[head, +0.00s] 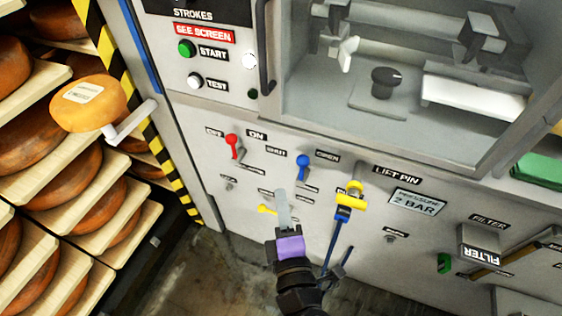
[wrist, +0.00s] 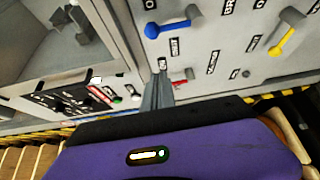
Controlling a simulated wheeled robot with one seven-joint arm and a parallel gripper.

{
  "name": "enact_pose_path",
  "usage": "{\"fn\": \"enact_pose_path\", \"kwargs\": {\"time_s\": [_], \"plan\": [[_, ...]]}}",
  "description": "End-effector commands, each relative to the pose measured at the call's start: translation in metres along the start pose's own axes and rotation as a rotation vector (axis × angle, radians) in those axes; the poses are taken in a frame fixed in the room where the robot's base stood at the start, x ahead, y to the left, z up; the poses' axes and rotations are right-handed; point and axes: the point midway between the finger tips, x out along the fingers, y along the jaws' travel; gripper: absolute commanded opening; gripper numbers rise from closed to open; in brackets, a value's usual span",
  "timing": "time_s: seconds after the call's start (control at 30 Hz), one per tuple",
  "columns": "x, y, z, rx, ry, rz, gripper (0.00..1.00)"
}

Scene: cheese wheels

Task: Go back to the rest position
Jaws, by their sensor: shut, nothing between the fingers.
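My gripper (head: 282,208) is in front of the lower face of the grey machine (head: 330,160) in the head view, with its purple body below its grey fingers. The fingers are closed together and hold nothing. In the wrist view my gripper (wrist: 158,88) points at the panel between the levers. I cannot tell how far the fingertips are from the panel. My arm comes up from the bottom of the head view.
A red lever (head: 232,141), a blue lever (head: 302,163) and a yellow lever (head: 352,190) stick out of the panel near my gripper. Shelves of cheese wheels (head: 75,178) stand at the left, past a striped post (head: 172,165). A filter box (head: 482,243) juts out at the right.

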Motion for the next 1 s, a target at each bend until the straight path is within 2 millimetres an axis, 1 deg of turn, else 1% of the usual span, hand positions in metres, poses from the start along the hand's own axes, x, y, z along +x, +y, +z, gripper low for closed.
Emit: {"fn": "enact_pose_path", "kwargs": {"time_s": [0.27, 0.33, 0.43, 0.47, 0.53, 0.67, 0.77, 0.97, 1.0], "plan": [[-0.001, 0.001, -0.001, 0.013, 0.003, 0.002, 0.00], [-0.001, 0.003, -0.007, 0.066, 0.027, 0.008, 0.00], [-0.003, 0.017, -0.017, 0.212, 0.085, 0.028, 0.00], [-0.006, 0.019, -0.019, 0.263, 0.104, 0.028, 0.00], [-0.021, 0.019, -0.018, 0.392, 0.138, 0.016, 0.00], [-0.053, 0.016, -0.005, 0.626, 0.170, -0.014, 0.00], [-0.081, 0.012, 0.011, 0.795, 0.170, -0.036, 0.00], [-0.148, 0.012, 0.053, 1.134, 0.119, -0.059, 0.00], [-0.161, 0.013, 0.062, 1.197, 0.100, -0.060, 0.00]]}}
